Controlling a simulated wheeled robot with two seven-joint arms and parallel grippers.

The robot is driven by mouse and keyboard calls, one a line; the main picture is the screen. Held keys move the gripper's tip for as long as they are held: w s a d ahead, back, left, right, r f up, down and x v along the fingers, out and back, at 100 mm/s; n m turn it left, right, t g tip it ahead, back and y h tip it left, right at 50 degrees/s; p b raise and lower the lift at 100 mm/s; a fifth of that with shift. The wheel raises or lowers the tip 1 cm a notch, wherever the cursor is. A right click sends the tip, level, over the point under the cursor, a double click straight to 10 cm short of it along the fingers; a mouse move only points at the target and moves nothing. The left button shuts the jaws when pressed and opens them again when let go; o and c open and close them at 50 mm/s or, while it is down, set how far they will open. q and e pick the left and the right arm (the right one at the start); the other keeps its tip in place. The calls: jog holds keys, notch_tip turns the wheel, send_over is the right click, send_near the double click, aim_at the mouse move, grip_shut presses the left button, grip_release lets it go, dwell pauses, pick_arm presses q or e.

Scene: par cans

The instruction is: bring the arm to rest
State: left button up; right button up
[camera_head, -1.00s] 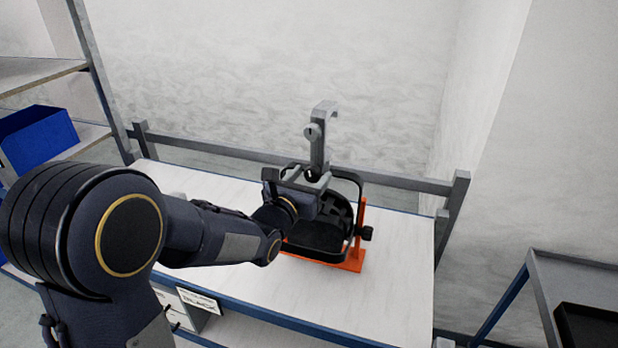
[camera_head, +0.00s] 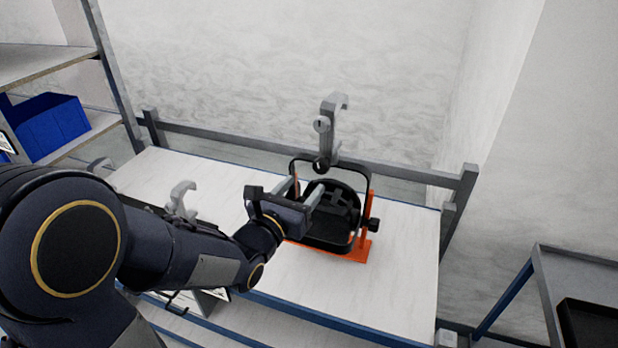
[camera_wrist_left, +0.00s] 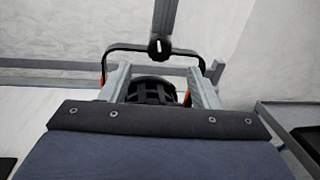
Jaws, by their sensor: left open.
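My left gripper (camera_head: 304,190) is open in the head view, over the table in front of a black par can (camera_head: 332,218). The can sits in an orange stand (camera_head: 366,228), with a black yoke and a grey hook clamp (camera_head: 331,135) upright on top. In the left wrist view the two open fingers (camera_wrist_left: 161,92) frame the can (camera_wrist_left: 152,88), with nothing held between them. The yoke (camera_wrist_left: 130,48) and its knob show just beyond the fingertips. My right gripper is not in view.
The white table (camera_head: 400,260) has bare room to the right of the stand. Another grey hook clamp (camera_head: 182,198) shows behind my left arm. A blue bin (camera_head: 50,128) sits on the left shelf. A grey cart (camera_head: 585,262) with a black tray stands at the right. A grey rail (camera_head: 230,143) runs behind the table.

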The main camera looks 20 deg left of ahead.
pick_arm(q)
jog(key=s+a+f+n+g, duration=0.4)
jog(key=s+f+n+g, duration=0.3)
jog(key=n, duration=1.4)
jog(key=s+d+n+g, duration=0.2)
jog(key=s+n+g, duration=0.3)
jog(key=s+n, duration=1.3)
jog(key=shift+s+f+h+b, duration=0.25)
jog(key=shift+s+h+b, duration=0.05)
jog(key=shift+s+b, duration=0.1)
